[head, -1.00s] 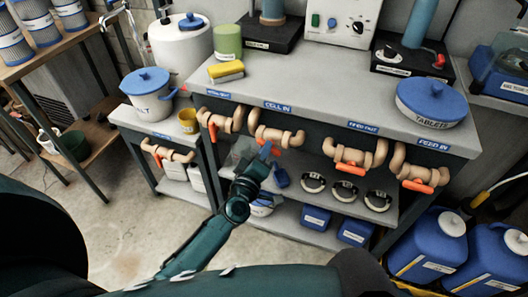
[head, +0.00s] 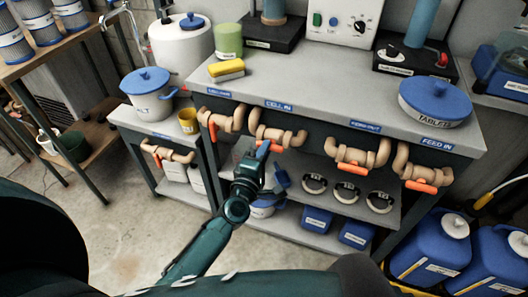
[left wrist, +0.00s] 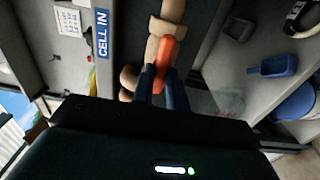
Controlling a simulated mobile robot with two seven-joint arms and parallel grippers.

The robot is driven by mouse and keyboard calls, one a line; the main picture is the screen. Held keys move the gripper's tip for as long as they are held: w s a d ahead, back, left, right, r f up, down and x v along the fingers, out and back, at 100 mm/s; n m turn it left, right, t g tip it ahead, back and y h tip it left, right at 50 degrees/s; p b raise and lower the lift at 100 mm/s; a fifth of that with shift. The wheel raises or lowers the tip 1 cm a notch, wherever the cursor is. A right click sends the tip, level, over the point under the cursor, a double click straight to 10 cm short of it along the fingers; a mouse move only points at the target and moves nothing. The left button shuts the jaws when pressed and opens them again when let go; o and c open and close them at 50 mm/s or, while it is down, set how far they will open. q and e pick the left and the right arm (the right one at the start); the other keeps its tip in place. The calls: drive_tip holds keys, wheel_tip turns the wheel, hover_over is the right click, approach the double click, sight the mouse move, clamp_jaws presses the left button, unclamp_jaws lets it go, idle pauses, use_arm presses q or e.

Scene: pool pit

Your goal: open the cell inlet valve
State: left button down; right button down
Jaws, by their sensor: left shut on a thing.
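The cell inlet valve is a tan pipe fitting (head: 282,136) below the blue CELL IN label (head: 279,105) on the bench's front edge. Its orange handle (head: 276,149) is partly hidden by my gripper in the head view. My left gripper (head: 263,150) is at this handle, coming from below and in front. In the left wrist view the orange handle (left wrist: 165,52) runs between the two dark fingers (left wrist: 159,82), which are shut on it. The CELL IN label (left wrist: 102,35) shows to the left there. My right gripper is not in view.
Similar orange-handled valves sit close by at left (head: 222,121) and farther right (head: 357,157). The floor (head: 120,235) at the left front is clear.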

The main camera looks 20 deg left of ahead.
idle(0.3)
use_arm(q)
drive_tip(key=c, duration=1.4)
unclamp_jaws()
drive_tip(key=s, duration=1.3)
drive_tip(key=shift+a, duration=0.2)
drive_tip(key=shift+s, duration=0.15)
